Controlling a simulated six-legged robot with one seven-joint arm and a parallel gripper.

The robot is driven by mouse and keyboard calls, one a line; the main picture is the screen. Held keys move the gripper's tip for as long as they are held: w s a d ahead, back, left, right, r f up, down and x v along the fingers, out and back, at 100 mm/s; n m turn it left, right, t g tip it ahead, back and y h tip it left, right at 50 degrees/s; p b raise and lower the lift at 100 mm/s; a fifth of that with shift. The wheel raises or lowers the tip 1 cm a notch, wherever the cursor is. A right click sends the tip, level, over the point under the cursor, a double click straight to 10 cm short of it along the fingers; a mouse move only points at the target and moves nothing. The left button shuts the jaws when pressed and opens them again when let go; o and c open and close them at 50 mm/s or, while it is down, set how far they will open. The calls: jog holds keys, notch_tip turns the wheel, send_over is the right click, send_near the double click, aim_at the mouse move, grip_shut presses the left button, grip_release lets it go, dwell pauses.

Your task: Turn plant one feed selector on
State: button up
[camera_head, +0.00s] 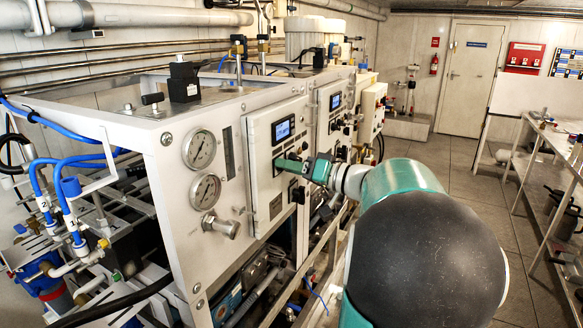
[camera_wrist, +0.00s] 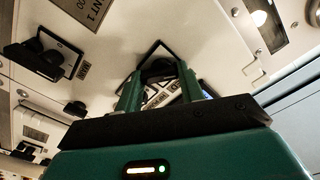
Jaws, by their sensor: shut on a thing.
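The plant one control box (camera_head: 262,150) is a pale panel with a lit blue screen (camera_head: 283,130) on the near white frame. My gripper (camera_head: 285,163) reaches its face from the right, just below the screen. In the wrist view, the green fingers of my gripper (camera_wrist: 158,90) are shut on a black selector knob (camera_wrist: 157,70) on a dark-bordered square plate. A label lies between the fingers, too small and tilted to read surely. The knob's turn position cannot be told. A "PLANT 1" label (camera_wrist: 92,12) shows at the upper left of the wrist view.
Two round gauges (camera_head: 199,149) and (camera_head: 205,191) are on the frame's near end. A second control box (camera_head: 331,115) stands behind. The tiled aisle (camera_head: 455,160) on the right is clear up to a bench (camera_head: 545,130).

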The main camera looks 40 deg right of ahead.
jog(key=m, duration=1)
jog(key=shift+f+m, duration=0.15)
jog(key=shift+m, duration=0.25)
dwell(0.4)
jog(key=o, duration=1)
jog(key=shift+s, duration=0.15)
jog(key=v, duration=1.3)
jog(key=shift+s, duration=0.3)
